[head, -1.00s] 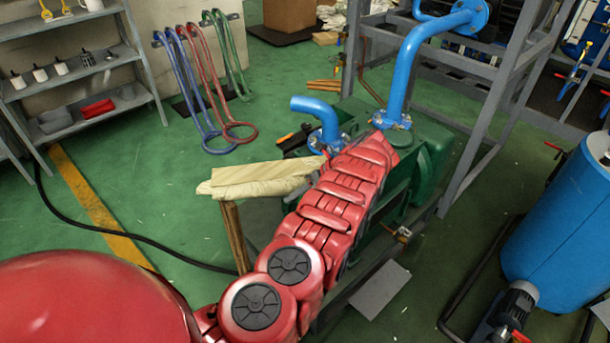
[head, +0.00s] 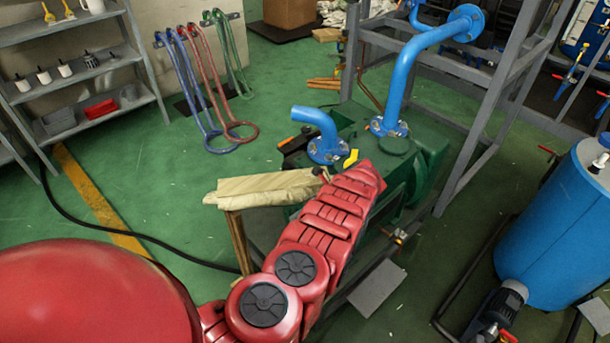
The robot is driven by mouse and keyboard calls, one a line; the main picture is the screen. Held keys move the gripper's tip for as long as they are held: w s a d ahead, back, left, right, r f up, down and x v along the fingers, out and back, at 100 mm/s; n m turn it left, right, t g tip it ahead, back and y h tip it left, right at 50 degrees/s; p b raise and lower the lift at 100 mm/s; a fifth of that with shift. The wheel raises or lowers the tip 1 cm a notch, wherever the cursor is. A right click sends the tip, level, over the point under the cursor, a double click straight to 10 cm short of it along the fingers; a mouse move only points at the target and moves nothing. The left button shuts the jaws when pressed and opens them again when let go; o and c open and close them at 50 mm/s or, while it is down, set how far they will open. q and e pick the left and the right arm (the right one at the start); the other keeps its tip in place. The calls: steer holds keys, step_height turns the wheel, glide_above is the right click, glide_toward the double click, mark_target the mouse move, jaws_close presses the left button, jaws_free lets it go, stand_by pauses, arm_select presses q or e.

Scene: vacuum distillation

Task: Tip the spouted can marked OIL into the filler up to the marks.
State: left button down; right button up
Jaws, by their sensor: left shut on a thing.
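My left arm reaches over the wooden bench toward the green pump (head: 424,172). My left gripper (head: 352,168) is at the arm's far end, beside the pump's near side. The red arm links hide most of its fingers. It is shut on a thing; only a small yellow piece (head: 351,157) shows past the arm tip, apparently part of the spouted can. The OIL marking cannot be seen. The filler and its level marks are hidden behind my arm or cannot be made out. My right gripper is not in view.
Blue pipes (head: 404,75) rise from the pump top close to the arm tip. A grey frame (head: 485,135) stands behind on the right. A blue tank (head: 553,230) stands at right. A pale-topped wooden stand (head: 262,186) is left of my arm. Green floor is open at left.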

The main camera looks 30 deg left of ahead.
arm_select(q)
steer(key=shift+f, duration=0.1)
steer(key=t+p, duration=0.1)
steer(key=p, duration=0.2)
steer(key=w+f+t+h+p, duration=0.1)
steer(key=p, duration=0.2)
steer(key=w+f+n+t+p, duration=0.1)
steer(key=p, duration=0.2)
steer(key=shift+w+d+f+t, duration=0.1)
steer(key=shift+w+d+t, duration=0.1)
steer(key=shift+d+t, duration=0.1)
steer(key=shift+w+f+t+h, duration=0.25)
steer(key=shift+f+t+h, duration=0.05)
steer(key=shift+f, duration=0.1)
steer(key=c, duration=1.4)
jaws_free()
jaws_close()
